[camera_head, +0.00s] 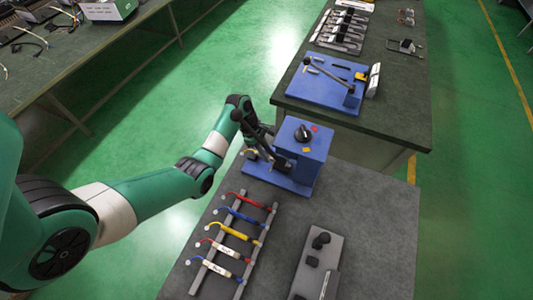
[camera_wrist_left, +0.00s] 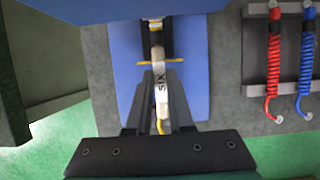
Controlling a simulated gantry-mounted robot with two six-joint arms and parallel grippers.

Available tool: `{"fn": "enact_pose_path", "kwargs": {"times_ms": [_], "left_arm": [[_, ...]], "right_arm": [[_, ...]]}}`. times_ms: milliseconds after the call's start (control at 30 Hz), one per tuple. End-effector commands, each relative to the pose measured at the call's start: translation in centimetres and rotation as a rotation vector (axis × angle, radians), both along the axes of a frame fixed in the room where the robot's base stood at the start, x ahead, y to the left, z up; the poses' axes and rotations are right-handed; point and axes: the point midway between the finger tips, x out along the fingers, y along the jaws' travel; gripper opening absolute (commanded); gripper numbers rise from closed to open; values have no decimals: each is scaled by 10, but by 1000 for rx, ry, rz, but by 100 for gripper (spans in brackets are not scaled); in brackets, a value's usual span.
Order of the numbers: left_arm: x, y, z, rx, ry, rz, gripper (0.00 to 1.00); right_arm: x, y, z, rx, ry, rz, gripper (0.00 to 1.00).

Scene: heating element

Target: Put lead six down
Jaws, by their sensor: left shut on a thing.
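Lead six (camera_wrist_left: 163,95) has a white sleeve marked SIX and a yellow wire end, seen in the left wrist view. My left gripper (camera_wrist_left: 160,88) is shut on it, with one dark finger on each side of the sleeve. In the head view the left gripper (camera_head: 271,157) is just left of the blue box device (camera_head: 302,150), over its blue base plate. The far end of the lead reaches a dark slot on the device in the wrist view; I cannot tell whether it is seated there. My right gripper is not in view.
A dark bench (camera_head: 405,105) with a blue plate stands beyond.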

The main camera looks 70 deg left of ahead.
Motion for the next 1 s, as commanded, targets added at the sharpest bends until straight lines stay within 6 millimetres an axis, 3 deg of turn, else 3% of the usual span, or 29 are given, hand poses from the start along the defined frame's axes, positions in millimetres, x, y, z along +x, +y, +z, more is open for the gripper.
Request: {"fn": "enact_pose_path", "kwargs": {"times_ms": [200,233,367,733,867,1000], "left_arm": [[0,0,-7,0,0,0,0],[0,0,-6,0,0,-1,25],[0,0,-6,0,0,0,49],[0,0,0,0,0,0,50],[-4,6,20,2,-2,2,50],[-14,16,54,3,-3,3,50]], "right_arm": [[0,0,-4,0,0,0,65],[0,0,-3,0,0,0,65],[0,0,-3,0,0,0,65],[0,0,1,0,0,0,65],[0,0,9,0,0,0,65],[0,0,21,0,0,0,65]]}}
